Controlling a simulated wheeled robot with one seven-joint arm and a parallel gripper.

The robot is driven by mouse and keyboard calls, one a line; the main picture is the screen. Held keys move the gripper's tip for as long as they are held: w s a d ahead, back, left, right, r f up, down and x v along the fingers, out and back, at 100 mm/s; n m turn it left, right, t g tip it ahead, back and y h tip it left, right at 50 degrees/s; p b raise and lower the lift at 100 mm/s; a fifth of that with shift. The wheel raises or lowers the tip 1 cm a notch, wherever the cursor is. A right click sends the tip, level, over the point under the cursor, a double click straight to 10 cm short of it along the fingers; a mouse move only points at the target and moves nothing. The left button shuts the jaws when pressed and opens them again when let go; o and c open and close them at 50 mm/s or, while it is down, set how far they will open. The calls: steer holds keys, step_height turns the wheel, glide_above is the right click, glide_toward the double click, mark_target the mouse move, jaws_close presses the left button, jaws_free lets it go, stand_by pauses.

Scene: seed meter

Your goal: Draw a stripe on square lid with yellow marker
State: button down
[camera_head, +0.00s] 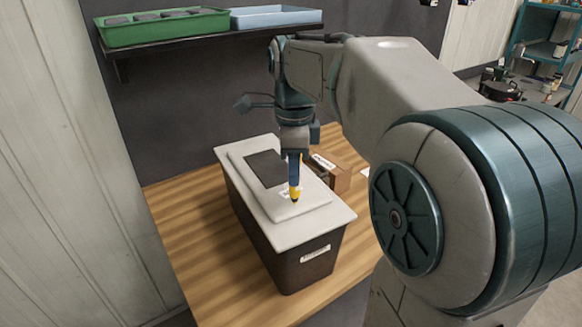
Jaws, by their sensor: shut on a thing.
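A dark box with a pale lid (235,163) stands on the wooden table; the lid has a raised middle part and a dark grey rectangle (266,169) on it. My gripper (294,160) points down over the lid and is shut on the yellow marker (295,192), held upright. The marker's dark tip is at or just above the raised part of the lid, near its front right; I cannot tell if it touches. A small pale patch shows beside the marker on the lid, partly hidden by it. No stripe can be made out clearly.
A brown cardboard box (341,179) stands behind the lidded box on the right. The wooden table (181,215) is clear on the left. A wall shelf above holds a green tray (165,32) and a light blue tray (277,18). A teal rack stands far right.

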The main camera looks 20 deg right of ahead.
steer(key=shift+w+d+f+p, duration=0.15)
steer(key=shift+d+p, duration=0.3)
steer(key=shift+d, duration=0.65)
stand_by(1.1)
steer(key=shift+w+d+p, duration=0.25)
steer(key=shift+d+p, duration=0.15)
steer(key=shift+d, duration=0.25)
stand_by(0.4)
steer(key=shift+r, duration=0.25)
step_height(320, 180, up, 6)
steer(key=p, duration=0.5)
stand_by(0.5)
steer(key=a+p, duration=0.2)
steer(key=a+r+p, duration=0.1)
steer(key=p, duration=0.1)
steer(key=shift+s+a, duration=0.25)
steer(key=shift+a, duration=0.15)
steer(key=f+b, duration=0.1)
steer(key=f, duration=0.1)
steer(key=f+b, duration=0.3)
steer(key=f, duration=0.1)
steer(key=shift+a+f+b, duration=0.3)
steer(key=shift+a+b, duration=0.1)
